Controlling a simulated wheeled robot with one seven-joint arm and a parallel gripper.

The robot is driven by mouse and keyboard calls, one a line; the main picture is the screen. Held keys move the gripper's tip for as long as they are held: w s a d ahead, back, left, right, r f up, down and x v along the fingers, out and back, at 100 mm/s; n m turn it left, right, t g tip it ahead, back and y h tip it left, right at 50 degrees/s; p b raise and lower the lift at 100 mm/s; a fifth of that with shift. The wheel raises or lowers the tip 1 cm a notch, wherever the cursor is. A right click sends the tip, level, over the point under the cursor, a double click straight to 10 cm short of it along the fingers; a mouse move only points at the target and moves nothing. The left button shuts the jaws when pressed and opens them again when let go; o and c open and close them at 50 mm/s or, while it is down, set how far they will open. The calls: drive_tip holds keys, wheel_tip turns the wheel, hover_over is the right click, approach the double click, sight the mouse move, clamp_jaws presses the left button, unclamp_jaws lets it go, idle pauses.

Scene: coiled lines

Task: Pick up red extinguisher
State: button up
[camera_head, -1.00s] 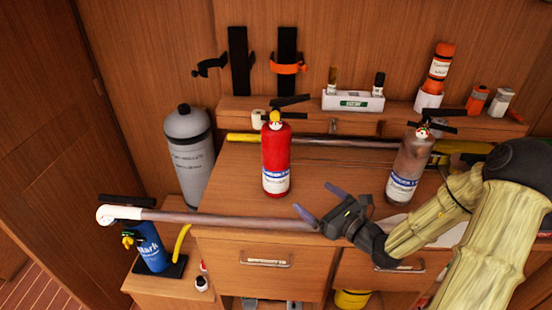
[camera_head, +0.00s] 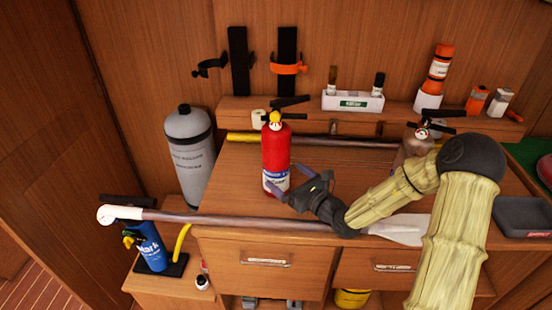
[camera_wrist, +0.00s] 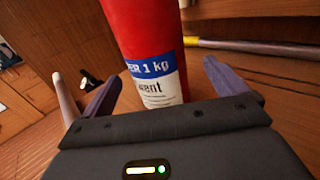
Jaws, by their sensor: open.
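The red extinguisher (camera_head: 275,155) stands upright on the wooden cabinet top, with a black handle, a yellow part and a gauge at its top and a blue and white label low on its body. My gripper (camera_head: 279,190) is at its lower right side, level with the label. In the wrist view the red extinguisher (camera_wrist: 148,50) stands between the two purple fingers of my gripper (camera_wrist: 160,88). The fingers are spread, with a gap on each side of it. The head view hides part of the label behind a finger.
A grey-brown extinguisher (camera_head: 415,146) stands to the right, partly hidden by my arm. A paddle (camera_head: 230,219) lies along the cabinet's front edge, below my gripper. A yellow-ended pole (camera_head: 330,141) lies behind. A grey cylinder (camera_head: 190,160) stands left. Some cabinet top between the extinguishers is bare.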

sight(276, 141)
drive_tip(key=x, duration=0.5)
drive_tip(key=shift+s+a+p, duration=0.1)
drive_tip(key=shift+a+p, duration=0.15)
drive_tip(key=shift+p, duration=0.05)
drive_tip(key=shift+c, duration=0.3)
drive_tip(key=c, duration=1.1)
drive_tip(key=shift+r, duration=0.1)
drive_tip(key=shift+c, duration=1.1)
wheel_tip(276, 141, up, 10)
drive_tip(key=shift+r, duration=0.1)
